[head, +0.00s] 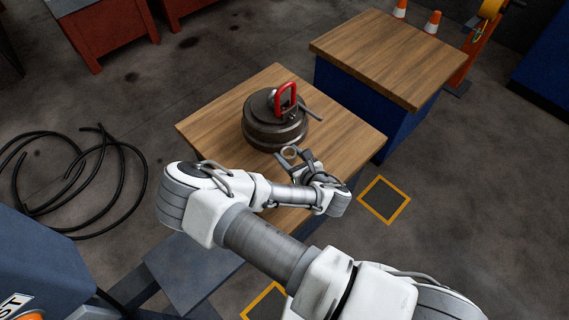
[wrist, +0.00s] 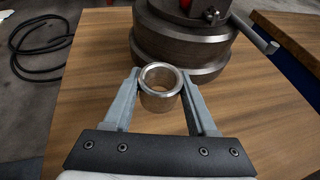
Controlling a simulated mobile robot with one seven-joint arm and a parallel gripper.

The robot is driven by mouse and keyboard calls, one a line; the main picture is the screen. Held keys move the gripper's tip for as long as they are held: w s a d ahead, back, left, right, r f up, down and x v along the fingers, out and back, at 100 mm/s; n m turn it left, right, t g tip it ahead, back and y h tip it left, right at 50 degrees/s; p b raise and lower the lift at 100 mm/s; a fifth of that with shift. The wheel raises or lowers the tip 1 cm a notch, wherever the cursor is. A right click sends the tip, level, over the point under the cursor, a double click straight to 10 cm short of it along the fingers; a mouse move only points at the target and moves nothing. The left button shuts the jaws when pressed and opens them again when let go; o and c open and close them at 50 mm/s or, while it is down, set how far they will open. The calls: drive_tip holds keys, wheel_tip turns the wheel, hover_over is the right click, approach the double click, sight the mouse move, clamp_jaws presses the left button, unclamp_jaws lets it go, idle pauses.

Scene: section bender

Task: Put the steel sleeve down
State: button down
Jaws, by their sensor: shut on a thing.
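The steel sleeve (wrist: 160,89) is a short, shiny hollow ring, upright between the fingers of my gripper (wrist: 161,86) in the wrist view. My gripper is shut on it, with one finger on each side. In the head view the sleeve (head: 289,153) shows at the tip of my gripper (head: 293,156), over the wooden tabletop (head: 215,122) and just in front of the dark round steel block. I cannot tell whether the sleeve touches the tabletop or is held a little above it.
The dark stacked steel block (head: 262,128) with a red handle (head: 286,97) and a side bar stands right behind the sleeve. Bare wood lies left and right of it. A second wood-topped blue bench (head: 385,55) stands at back right. Black hoses (head: 75,180) lie on the floor at left.

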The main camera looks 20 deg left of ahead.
drive_tip(key=shift+w+a+f, duration=0.1)
drive_tip(key=shift+a+f, duration=0.35)
drive_tip(key=shift+a, duration=0.2)
drive_tip(key=shift+f+b, duration=0.95)
drive_tip(key=shift+f, duration=0.95)
drive_tip(key=shift+f, duration=0.2)
drive_tip(key=shift+c, duration=1)
unclamp_jaws()
drive_tip(key=shift+r, duration=0.2)
drive_tip(key=p+v, duration=0.3)
drive_tip(key=v, duration=0.9)
drive_tip(key=shift+f+p, duration=0.15)
drive_tip(key=shift+p, duration=0.15)
